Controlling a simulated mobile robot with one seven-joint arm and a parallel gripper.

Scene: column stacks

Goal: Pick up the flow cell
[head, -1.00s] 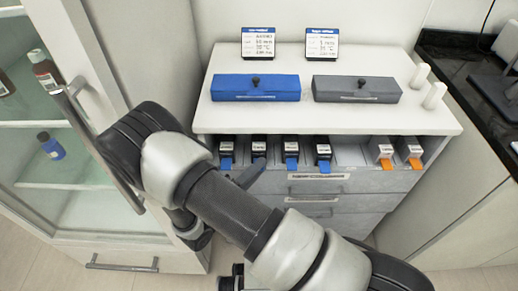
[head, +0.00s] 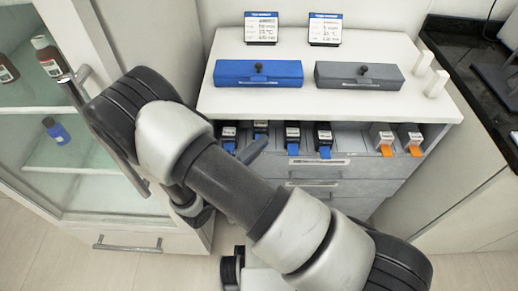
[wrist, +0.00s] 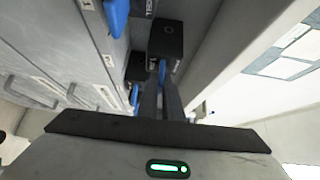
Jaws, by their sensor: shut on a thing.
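Several dark cartridges with blue tabs, which look like the flow cells, sit in the open top drawer. In the wrist view my gripper (wrist: 164,84) is shut on the blue tab of one dark flow cell (wrist: 167,38). Its black body lies just beyond the fingertips. In the head view this flow cell (head: 261,127) is second from the left, and its tab is hidden by my gripper (head: 257,145). Other blue-tabbed cells stand at its left (head: 229,134) and right (head: 292,134). Whether the held cell is lifted I cannot tell.
Two orange-tabbed cartridges (head: 411,138) sit at the drawer's right. Above are a blue lidded box (head: 258,74), a grey one (head: 358,76), two label cards and two white pegs (head: 437,83). A glass-shelved cabinet (head: 60,165) stands close on the left.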

